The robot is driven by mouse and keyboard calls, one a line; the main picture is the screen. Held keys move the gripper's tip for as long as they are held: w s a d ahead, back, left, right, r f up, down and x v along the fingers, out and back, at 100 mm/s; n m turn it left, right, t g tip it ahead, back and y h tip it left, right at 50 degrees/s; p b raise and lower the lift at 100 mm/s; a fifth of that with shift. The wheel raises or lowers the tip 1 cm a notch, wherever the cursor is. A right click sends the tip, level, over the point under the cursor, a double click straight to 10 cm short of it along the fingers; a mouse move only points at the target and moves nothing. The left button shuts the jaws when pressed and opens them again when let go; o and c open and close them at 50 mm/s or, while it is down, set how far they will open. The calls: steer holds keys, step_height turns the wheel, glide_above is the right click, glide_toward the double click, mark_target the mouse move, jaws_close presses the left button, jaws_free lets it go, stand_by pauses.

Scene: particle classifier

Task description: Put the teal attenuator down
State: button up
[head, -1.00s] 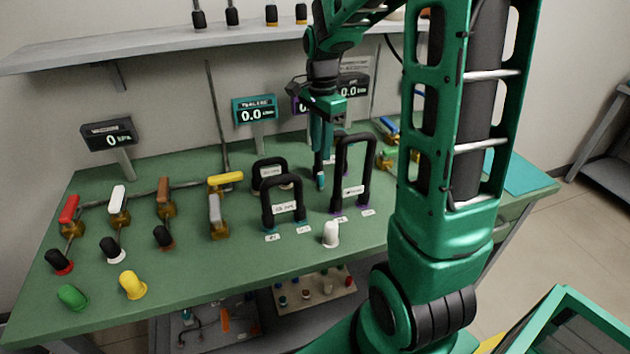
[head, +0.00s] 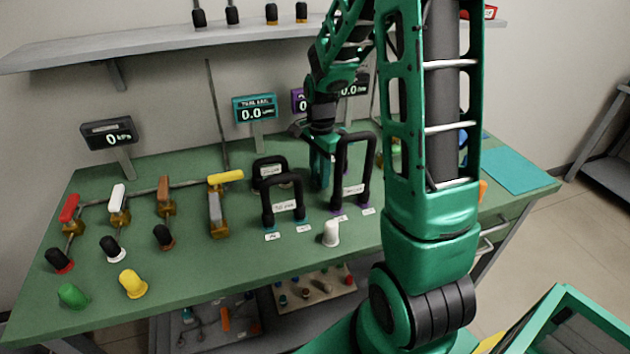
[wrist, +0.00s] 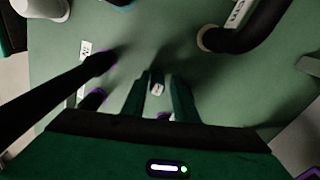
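A black U-shaped handle piece with teal feet and a white label (head: 284,188), which I take as the teal attenuator, stands upright on the green bench. I see nothing held; the fingertips are partly unclear.
Another black handle (head: 262,166) stands behind the teal-footed one. A white knob (head: 331,234) is in front, between the handles. Several coloured valves, such as the yellow one (head: 225,180), line the left. A teal display (head: 255,110) stands behind.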

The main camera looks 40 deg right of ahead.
jaws_close()
steer(key=shift+r, duration=0.1)
